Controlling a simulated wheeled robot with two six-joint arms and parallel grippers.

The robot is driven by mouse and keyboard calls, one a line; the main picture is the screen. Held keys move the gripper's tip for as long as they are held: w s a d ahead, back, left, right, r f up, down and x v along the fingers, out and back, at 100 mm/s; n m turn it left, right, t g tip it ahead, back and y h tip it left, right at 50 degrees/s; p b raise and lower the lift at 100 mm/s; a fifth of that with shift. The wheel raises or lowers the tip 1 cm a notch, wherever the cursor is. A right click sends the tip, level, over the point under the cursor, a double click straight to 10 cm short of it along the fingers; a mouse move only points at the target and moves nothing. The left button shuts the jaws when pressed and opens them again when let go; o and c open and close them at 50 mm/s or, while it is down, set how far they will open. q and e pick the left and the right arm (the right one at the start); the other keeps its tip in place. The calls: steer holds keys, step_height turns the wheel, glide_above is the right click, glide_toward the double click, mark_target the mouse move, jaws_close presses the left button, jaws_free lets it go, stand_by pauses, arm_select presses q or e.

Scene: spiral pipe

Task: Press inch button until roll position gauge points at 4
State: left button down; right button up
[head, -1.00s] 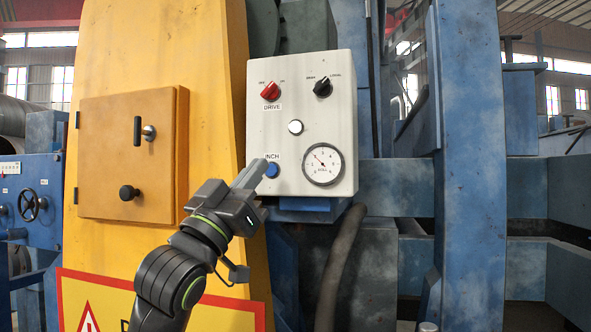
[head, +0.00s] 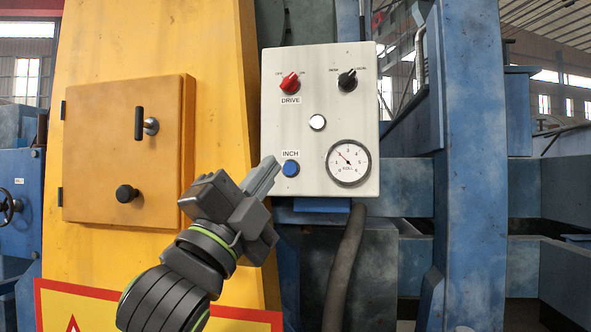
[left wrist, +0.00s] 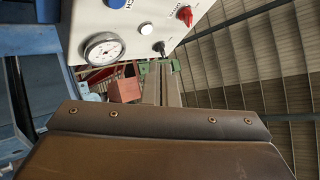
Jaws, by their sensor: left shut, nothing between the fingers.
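The blue inch button (head: 290,168) is on the front of the light grey control box (head: 312,105), at its lower left, under the INCH label. The round white roll position gauge (head: 348,162) is to the right of it. Its red needle points to the upper left, short of the 4; the exact reading is too small to tell. In the left wrist view the gauge (left wrist: 103,49) shows turned over, and the inch button (left wrist: 115,3) is at the top edge. My left gripper (head: 272,166) is shut and empty, its tip just left of the button, apparently apart from it. My right gripper is out of view.
The box also carries a red drive knob (head: 290,83), a black knob (head: 347,80) and a white button (head: 317,122). A yellow panel with a handled door (head: 125,150) stands left. A thick hose (head: 345,265) hangs below the box. Blue machine frames (head: 470,170) stand right.

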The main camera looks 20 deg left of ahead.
mark_target(290, 169)
arm_select(q)
steer(key=shift+d, duration=0.15)
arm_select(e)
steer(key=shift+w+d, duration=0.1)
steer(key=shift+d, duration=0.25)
arm_select(q)
steer(key=w, duration=0.2)
steer(key=w+a, duration=0.1)
steer(key=w, duration=0.2)
steer(key=w+a+b, duration=0.1)
steer(key=w, duration=0.2)
steer(key=shift+w+a, duration=0.1)
steer(key=shift+a, duration=0.1)
steer(key=shift+w, duration=0.2)
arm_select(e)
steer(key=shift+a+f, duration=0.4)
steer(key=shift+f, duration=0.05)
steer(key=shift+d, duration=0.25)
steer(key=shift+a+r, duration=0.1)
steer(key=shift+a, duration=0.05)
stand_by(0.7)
arm_select(q)
steer(key=shift+w+a, duration=0.1)
steer(key=shift+w, duration=0.3)
